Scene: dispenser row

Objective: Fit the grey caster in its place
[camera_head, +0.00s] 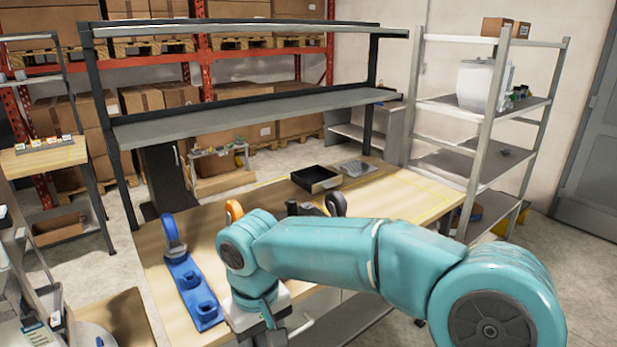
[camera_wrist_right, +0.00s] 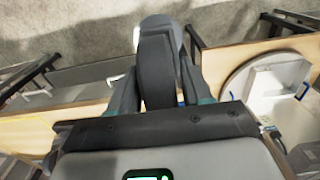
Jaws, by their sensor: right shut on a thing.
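My right gripper (camera_wrist_right: 155,92) is shut on the grey caster (camera_wrist_right: 155,62), a dark grey rounded piece with a paler grey part behind its far end in the right wrist view. In the head view my right arm comes in from the right, with its wrist (camera_head: 268,318) low over the front of the bench; the fingertips and the caster are hidden or out of frame there. A blue base (camera_head: 194,290) with round sockets stands left of the wrist, with an upright blue ring (camera_head: 172,232) at its far end. My left gripper is not in view.
An orange ring piece (camera_head: 234,211) and a black ring piece (camera_head: 336,203) show behind my arm, their lower parts hidden. A black tray (camera_head: 315,179) stands further back on the wooden bench (camera_head: 400,192). The bench has a shelf (camera_head: 250,112) above it.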

